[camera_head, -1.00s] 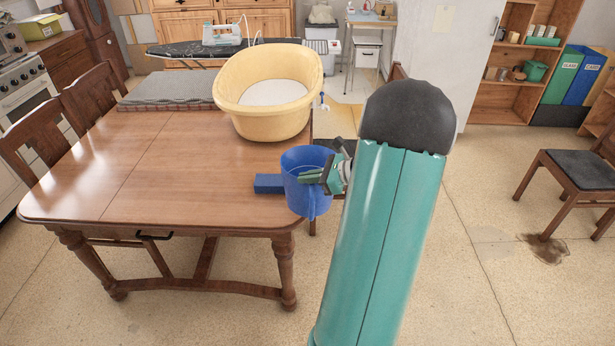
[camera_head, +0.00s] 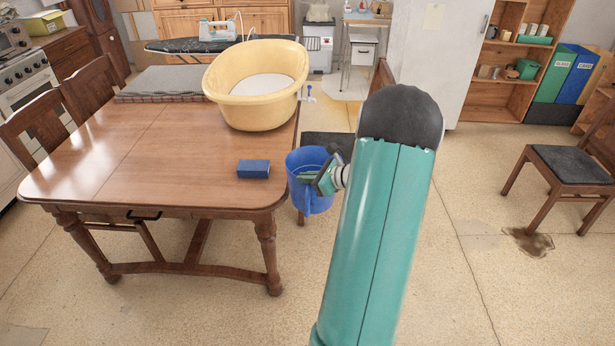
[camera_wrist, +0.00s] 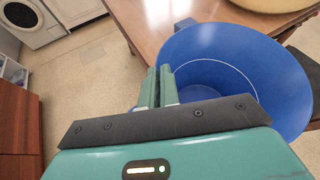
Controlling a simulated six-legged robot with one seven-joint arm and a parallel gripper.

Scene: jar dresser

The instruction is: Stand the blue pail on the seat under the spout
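The blue pail (camera_head: 309,192) hangs upright in my gripper (camera_head: 318,181), just beyond the table's right edge. My gripper is shut on the pail's wall near the rim. The wrist view shows the fingers (camera_wrist: 157,88) close together at the left side of the pail (camera_wrist: 240,85), which looks empty inside. A dark chair seat (camera_head: 326,140) lies behind the pail, partly hidden by the pail and my arm. The yellow tub (camera_head: 255,108) stands on the table's far right corner. A small spout (camera_head: 309,93) shows at its right side, above and beyond the seat.
The wooden table (camera_head: 150,165) fills the left, with a blue block (camera_head: 253,169) near its right edge. A grey folded mat (camera_head: 165,83) lies behind. Another chair (camera_head: 575,165) stands at right.

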